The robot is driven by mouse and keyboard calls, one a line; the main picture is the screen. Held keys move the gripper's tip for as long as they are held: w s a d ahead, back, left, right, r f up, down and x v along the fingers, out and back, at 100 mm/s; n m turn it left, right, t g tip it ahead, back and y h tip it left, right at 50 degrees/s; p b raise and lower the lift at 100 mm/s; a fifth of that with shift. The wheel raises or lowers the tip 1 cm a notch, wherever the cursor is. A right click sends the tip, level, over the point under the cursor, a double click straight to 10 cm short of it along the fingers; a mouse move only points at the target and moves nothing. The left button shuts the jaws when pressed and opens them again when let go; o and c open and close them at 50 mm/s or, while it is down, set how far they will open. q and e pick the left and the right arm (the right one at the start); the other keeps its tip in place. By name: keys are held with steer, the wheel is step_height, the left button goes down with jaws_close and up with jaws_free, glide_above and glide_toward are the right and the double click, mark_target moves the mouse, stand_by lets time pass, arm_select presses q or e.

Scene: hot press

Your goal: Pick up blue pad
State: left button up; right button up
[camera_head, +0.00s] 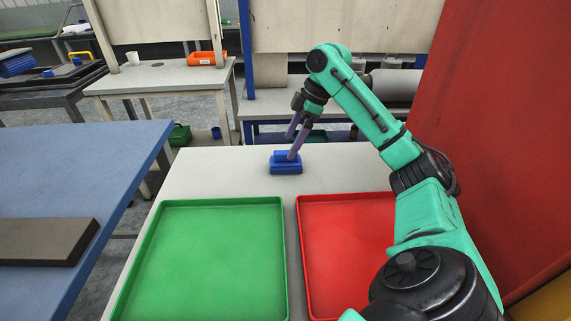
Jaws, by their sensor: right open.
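The blue pad (285,167) lies on the pale table (215,172), behind the two trays. It is a small blue block with a raised upper part. My right gripper (292,148) points down at the pad from above, its purple fingers apart. One fingertip overlaps the top of the pad in the picture; I cannot tell whether it touches. My left gripper does not show.
A green tray (145,262) and a red tray (303,262) stand side by side in front of the pad, both empty where visible. My right arm covers part of the red tray. A blue table (75,165) with a dark slab (45,240) is at left. A red panel (490,130) rises at right.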

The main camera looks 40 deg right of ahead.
mark_target(286, 160)
steer(key=x, duration=0.5)
steer(key=shift+s+f+b, duration=0.2)
steer(key=shift+f+b, duration=0.2)
steer(key=shift+f, duration=0.05)
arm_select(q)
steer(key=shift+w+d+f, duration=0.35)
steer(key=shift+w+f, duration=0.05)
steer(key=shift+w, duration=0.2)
arm_select(e)
steer(key=shift+w+f, duration=0.2)
steer(key=shift+f, duration=0.15)
steer(key=c, duration=1.4)
steer(key=shift+r, duration=0.1)
steer(key=shift+c, duration=0.2)
